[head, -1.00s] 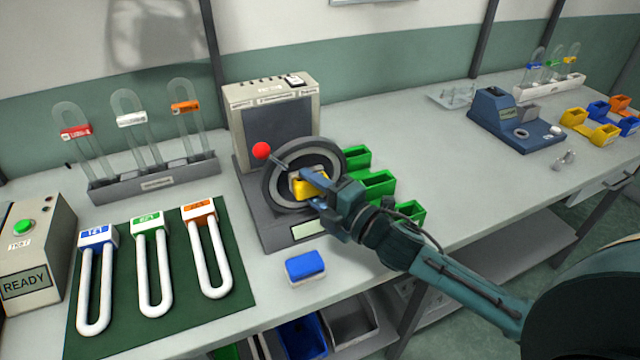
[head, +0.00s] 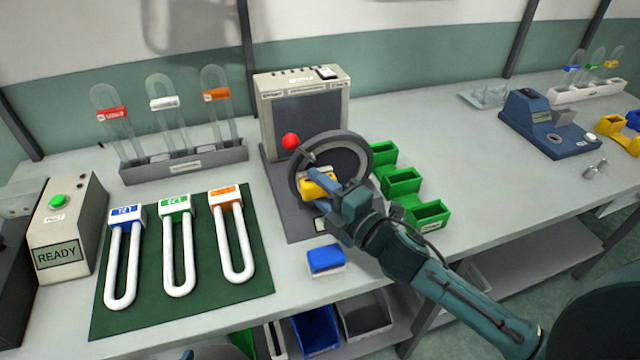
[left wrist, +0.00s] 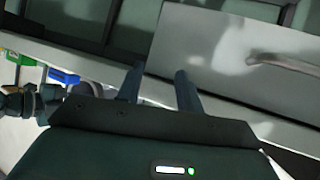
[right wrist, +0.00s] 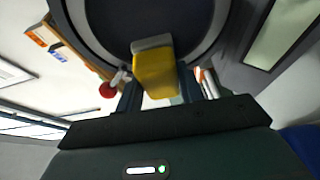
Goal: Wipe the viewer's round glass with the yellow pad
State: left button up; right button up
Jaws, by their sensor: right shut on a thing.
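The viewer (head: 302,110) is a grey box on a dark base, with a round glass (head: 340,158) inside a thick dark ring and a red ball on a lever. My right gripper (head: 325,190) is shut on the yellow pad (head: 315,184), at the lower left part of the glass. In the right wrist view the yellow pad (right wrist: 155,72) sits between the fingers with its pale face toward the dark glass; I cannot tell whether it touches. My left gripper (left wrist: 160,78) is open and empty in the left wrist view, near the bench front.
A blue pad (head: 325,259) lies on the bench before the viewer. Green bins (head: 402,182) stand right of it. Three white U-tubes lie on a green mat (head: 258,285) to the left, beside a READY box (head: 70,222). A tube rack (head: 185,165) stands behind.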

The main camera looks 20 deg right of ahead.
jog(key=s, duration=0.3)
jog(key=shift+d, duration=0.1)
jog(key=shift+s, duration=1)
jog(key=shift+s+d, duration=0.1)
jog(key=shift+s, duration=1.4)
jog(key=shift+w, duration=0.15)
